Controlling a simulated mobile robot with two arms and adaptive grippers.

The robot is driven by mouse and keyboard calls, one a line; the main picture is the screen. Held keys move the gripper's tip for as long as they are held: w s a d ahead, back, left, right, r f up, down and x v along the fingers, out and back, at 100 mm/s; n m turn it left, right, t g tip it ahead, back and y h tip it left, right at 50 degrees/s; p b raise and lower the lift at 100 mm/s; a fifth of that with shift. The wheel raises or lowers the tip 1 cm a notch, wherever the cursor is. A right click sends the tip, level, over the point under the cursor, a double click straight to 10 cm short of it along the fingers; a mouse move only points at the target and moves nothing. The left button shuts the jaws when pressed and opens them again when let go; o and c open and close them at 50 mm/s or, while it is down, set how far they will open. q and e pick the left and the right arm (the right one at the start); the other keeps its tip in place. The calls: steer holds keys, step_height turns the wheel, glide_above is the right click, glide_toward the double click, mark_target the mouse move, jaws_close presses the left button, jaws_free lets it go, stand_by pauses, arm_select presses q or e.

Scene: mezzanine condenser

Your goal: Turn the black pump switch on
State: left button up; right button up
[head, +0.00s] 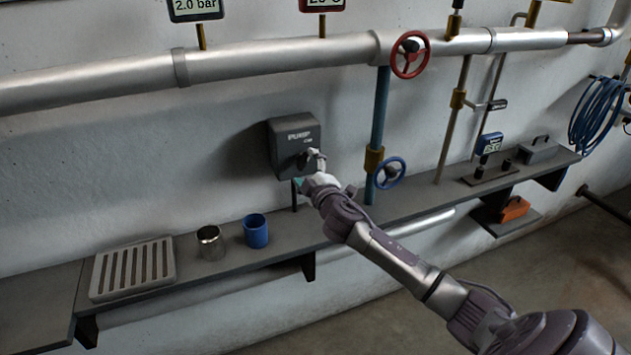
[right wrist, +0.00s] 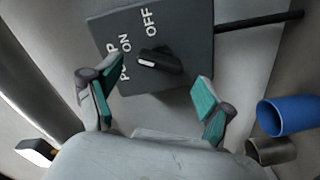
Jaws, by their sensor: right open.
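The black pump switch is a dark box (head: 293,145) on the wall, marked PUMP. The right wrist view shows its black knob (right wrist: 160,62) with a white mark at its left end. The mark points left, roughly toward the word ON; OFF is printed above the knob in that picture. My right gripper (head: 312,160) is in front of the box, partly hiding the knob in the head view. In the right wrist view my right gripper (right wrist: 154,78) is open, with teal-padded fingers apart on either side of the knob and nothing between them touching it visibly. My left gripper is not in view.
A shelf (head: 350,222) runs below the box. It carries a blue cup (head: 256,231), a metal cup (head: 210,243) and a slatted tray (head: 132,269). A blue valve wheel (head: 389,173) is right of the gripper; a red wheel (head: 410,54) is above.

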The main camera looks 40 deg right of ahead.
steer(key=v, duration=0.8)
steer(key=shift+s, duration=0.2)
steer(key=s+d+f+m+g, duration=0.1)
steer(key=s+f+g, duration=0.15)
steer(key=f, duration=0.85)
steer(key=s+f+m+g, duration=0.1)
steer(key=f+g, duration=0.2)
steer(key=f, duration=0.8)
steer(key=s+a+f+m+g+y, duration=0.1)
steer(key=s+f+g, duration=0.1)
steer(key=s+f, duration=0.5)
steer(key=s+a+f+m+g, duration=0.1)
steer(key=s+f, duration=0.1)
steer(key=f, duration=0.8)
steer(key=s+a+f+m+g+y, duration=0.1)
steer(key=s+a+f+g, duration=0.15)
steer(key=s+f, duration=0.6)
steer(key=s+a+f+g+y, duration=0.15)
steer(key=s+a+f, duration=0.25)
steer(key=s+f, duration=0.5)
steer(key=s+a+f+g, duration=0.1)
steer(key=s+a, duration=0.2)
steer(key=s, duration=0.3)
steer(key=s+a+f+m+g, duration=0.1)
steer(key=s+a+f, duration=0.1)
steer(key=s, duration=0.5)
steer(key=s+a+f+m+g, duration=0.1)
steer(key=s+a+f+g, duration=0.1)
steer(key=s, duration=0.5)
steer(key=shift+a, duration=0.85)
